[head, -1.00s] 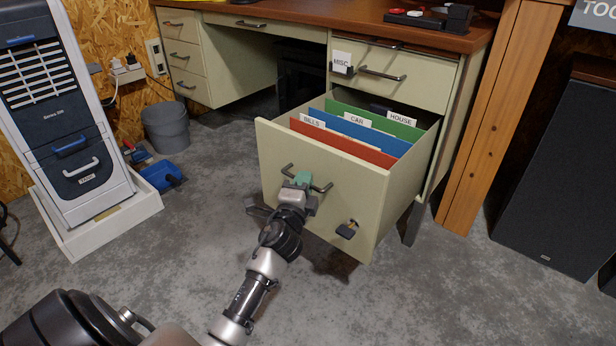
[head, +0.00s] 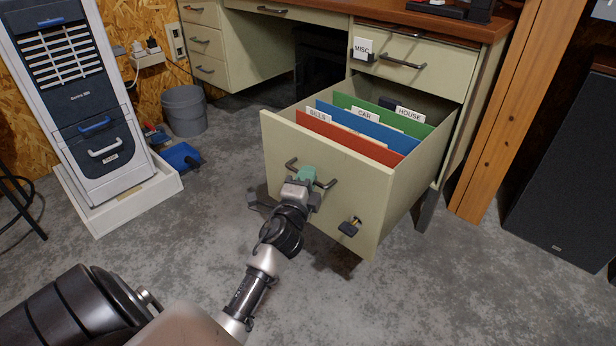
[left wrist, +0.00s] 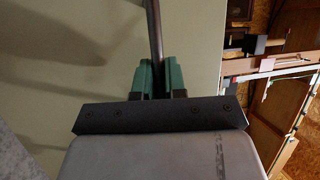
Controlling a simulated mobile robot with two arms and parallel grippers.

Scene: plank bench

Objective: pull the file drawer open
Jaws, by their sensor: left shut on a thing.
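The file drawer (head: 330,170) is a pale green metal drawer standing well out from the desk pedestal. Inside it are red, blue and green dividers labelled BILLS, CAR and HOUSE. My left gripper (head: 306,176) is shut on the drawer's dark bar handle (head: 325,184). In the left wrist view the green fingers (left wrist: 160,78) close around the handle bar (left wrist: 154,35), with the drawer front (left wrist: 100,40) behind it. A small lock with a dark key tag (head: 348,228) is at the front's lower right. My right gripper is not in view.
The desk (head: 445,22) has a closed upper drawer (head: 410,60) with a MISC tag. A white and dark appliance (head: 85,110) stands in a white tray (head: 95,222) at left. A grey bucket (head: 184,112) and blue dustpan (head: 180,157) are behind. Concrete floor in front is clear.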

